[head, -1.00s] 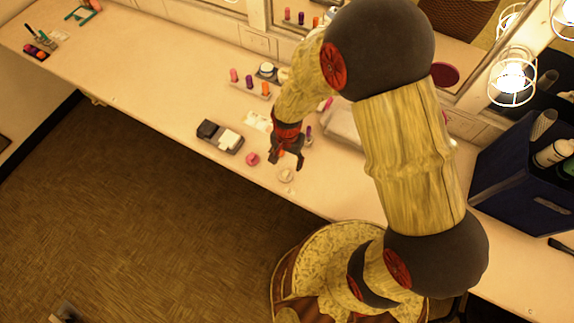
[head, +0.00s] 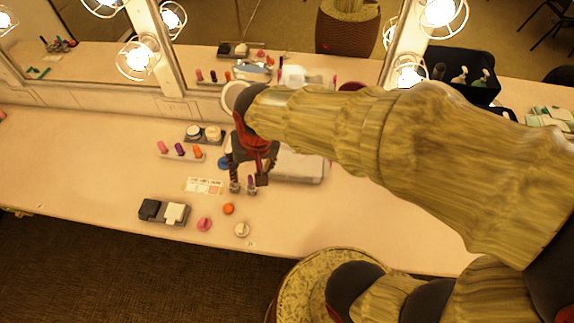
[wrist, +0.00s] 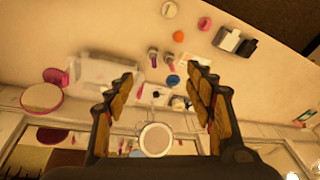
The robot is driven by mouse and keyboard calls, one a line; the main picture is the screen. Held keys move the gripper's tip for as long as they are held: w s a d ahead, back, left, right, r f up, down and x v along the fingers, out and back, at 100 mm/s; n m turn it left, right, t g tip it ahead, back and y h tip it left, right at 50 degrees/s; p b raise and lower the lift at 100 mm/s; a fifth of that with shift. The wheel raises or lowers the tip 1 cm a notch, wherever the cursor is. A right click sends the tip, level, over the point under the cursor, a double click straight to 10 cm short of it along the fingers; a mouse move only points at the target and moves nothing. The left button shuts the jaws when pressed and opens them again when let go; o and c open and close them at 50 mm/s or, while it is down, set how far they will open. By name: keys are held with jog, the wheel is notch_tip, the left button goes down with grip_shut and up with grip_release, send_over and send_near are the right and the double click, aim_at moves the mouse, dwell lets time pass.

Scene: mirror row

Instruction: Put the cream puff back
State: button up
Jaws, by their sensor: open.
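The cream puff (head: 241,229), a small pale disc with a knob, lies on the counter near its front edge. It also shows at the top of the wrist view (wrist: 169,9). A pink puff (head: 203,224) and an orange puff (head: 228,208) lie beside it. My gripper (head: 250,172) is open and empty, further back over the counter; in the picture its fingers overlap the area of two upright lipstick tubes (head: 252,186).
A two-part holder with dark and white blocks (head: 164,212) stands left of the puffs. A lipstick rack (head: 181,151), a jar tray (head: 203,134), a printed card (head: 203,186) and a pale box (head: 298,165) surround my gripper. Mirrors line the back. The counter's front right is clear.

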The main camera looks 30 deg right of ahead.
jog(key=s+d+r+n+t, duration=0.2)
jog(key=s+d+r+n, duration=0.1)
jog(key=s+r, duration=0.7)
jog(key=shift+s+d+r, duration=0.15)
jog(key=shift+d+r, duration=0.05)
jog(key=shift+d, duration=0.6)
jog(key=shift+f, duration=0.1)
notch_tip(320, 180, down, 5)
jog(key=b, duration=0.5)
